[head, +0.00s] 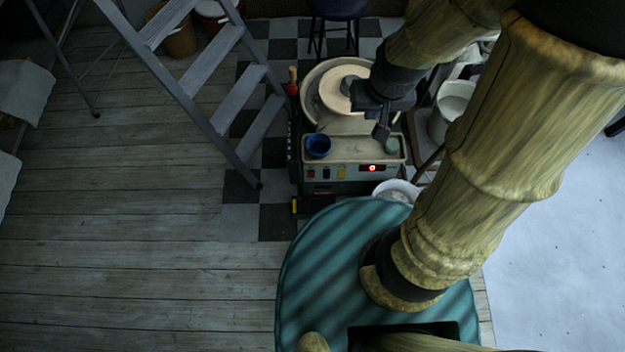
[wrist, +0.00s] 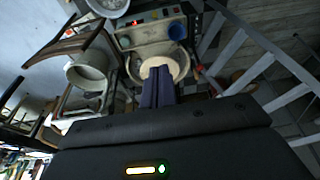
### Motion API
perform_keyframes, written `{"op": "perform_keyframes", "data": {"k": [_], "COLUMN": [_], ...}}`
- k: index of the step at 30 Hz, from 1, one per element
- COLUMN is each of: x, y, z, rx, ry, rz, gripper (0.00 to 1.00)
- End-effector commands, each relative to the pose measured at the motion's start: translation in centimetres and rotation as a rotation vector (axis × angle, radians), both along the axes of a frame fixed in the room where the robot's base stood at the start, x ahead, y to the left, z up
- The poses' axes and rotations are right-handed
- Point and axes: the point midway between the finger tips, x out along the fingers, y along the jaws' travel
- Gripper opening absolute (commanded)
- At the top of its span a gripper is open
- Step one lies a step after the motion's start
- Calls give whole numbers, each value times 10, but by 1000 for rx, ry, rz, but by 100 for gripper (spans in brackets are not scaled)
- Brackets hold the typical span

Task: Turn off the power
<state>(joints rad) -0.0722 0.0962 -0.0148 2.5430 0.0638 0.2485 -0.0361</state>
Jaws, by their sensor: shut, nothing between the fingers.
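The pottery wheel (head: 325,122) stands on the checkered floor, its front panel (head: 355,187) facing me. The panel has a lit red display (head: 372,168), a small red control (head: 311,173) and a yellow one (head: 342,173) at the left. Which of them switches the power I cannot tell. My gripper (head: 381,132) is shut and empty, fingers pointing down above the right side of the wheel, apart from the panel. In the wrist view, my gripper (wrist: 159,72) shows over the round wheel head (wrist: 178,62), and the lit display (wrist: 135,23) is near the top.
A blue cup (head: 318,147) sits on the wheel's front ledge. A grey stepladder (head: 228,115) stands close at the left. A white bucket (head: 452,104) is at the right, and a pale bowl (head: 396,189) is in front of the panel.

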Motion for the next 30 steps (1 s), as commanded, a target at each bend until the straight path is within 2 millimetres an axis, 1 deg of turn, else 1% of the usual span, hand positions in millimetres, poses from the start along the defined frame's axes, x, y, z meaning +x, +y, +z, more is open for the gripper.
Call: {"op": "perform_keyframes", "data": {"k": [1, 8, 9, 14, 15, 17, 21, 23, 24, 26, 30], "x": [5, 33, 36, 49, 51, 54, 60, 61, 62, 62, 62], "y": [8, 42, 47, 68, 72, 79, 92, 97, 100, 104, 111], "z": [-27, -108, -123, -180, -195, -218, -270, -292, -307, -328, -379], "rx": [3, 1, -4, -32, -43, -60, -109, -135, -153, -182, -257], "ry": [1, -37, -44, -74, -82, -94, -125, -141, -151, -166, -209], "rz": [15, 68, 75, 109, 118, 130, 165, 181, 193, 211, 258], "gripper": [0, 0, 0, 0, 0, 0, 0, 0, 0, 0, 0]}}
